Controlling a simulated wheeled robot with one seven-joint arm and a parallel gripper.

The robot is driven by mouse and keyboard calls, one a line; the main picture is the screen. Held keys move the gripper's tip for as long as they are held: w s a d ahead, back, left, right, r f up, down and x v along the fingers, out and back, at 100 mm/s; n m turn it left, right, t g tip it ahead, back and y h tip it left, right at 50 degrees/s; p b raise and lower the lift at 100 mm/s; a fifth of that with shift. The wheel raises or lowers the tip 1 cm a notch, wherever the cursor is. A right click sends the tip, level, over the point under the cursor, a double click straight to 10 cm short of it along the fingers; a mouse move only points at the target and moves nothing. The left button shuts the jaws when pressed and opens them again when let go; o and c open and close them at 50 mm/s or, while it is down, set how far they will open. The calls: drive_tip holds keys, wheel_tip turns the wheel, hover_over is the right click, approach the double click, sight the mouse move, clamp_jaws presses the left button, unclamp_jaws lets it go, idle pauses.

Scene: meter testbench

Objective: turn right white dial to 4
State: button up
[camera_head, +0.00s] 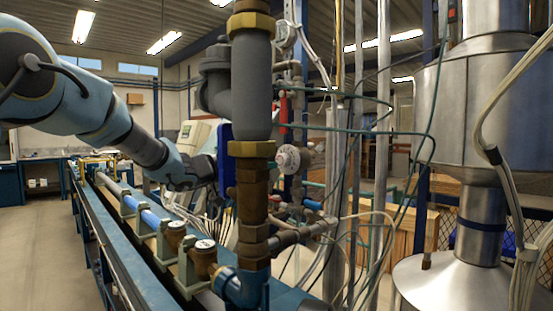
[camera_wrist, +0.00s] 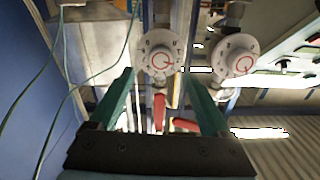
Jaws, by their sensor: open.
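Two white dials with red markings show in the wrist view. The left one in the picture (camera_wrist: 160,54) lies ahead of and between the two teal fingers of my gripper (camera_wrist: 159,75). The right one in the picture (camera_wrist: 236,54) is outside the right finger. My gripper is open, with nothing held between the fingers. I cannot read the exact settings of the dials. In the head view one white dial (camera_head: 287,159) shows just right of the thick pipe. The end of my arm reaches in from the left; its fingertips are hidden there behind the pipe and blue panel.
A thick grey and brass pipe (camera_head: 251,90) stands in front of the work area. Red handles (camera_wrist: 159,110) lie below the left dial, between the fingers. Loose cables (camera_head: 432,120) and thin vertical pipes stand to the right. A bench rail (camera_head: 128,265) with meters runs along the left.

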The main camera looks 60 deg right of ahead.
sight(280, 161)
drive_tip(key=p+x, duration=0.2)
drive_tip(key=x, duration=0.4)
drive_tip(key=shift+d, duration=0.4)
clamp_jaws()
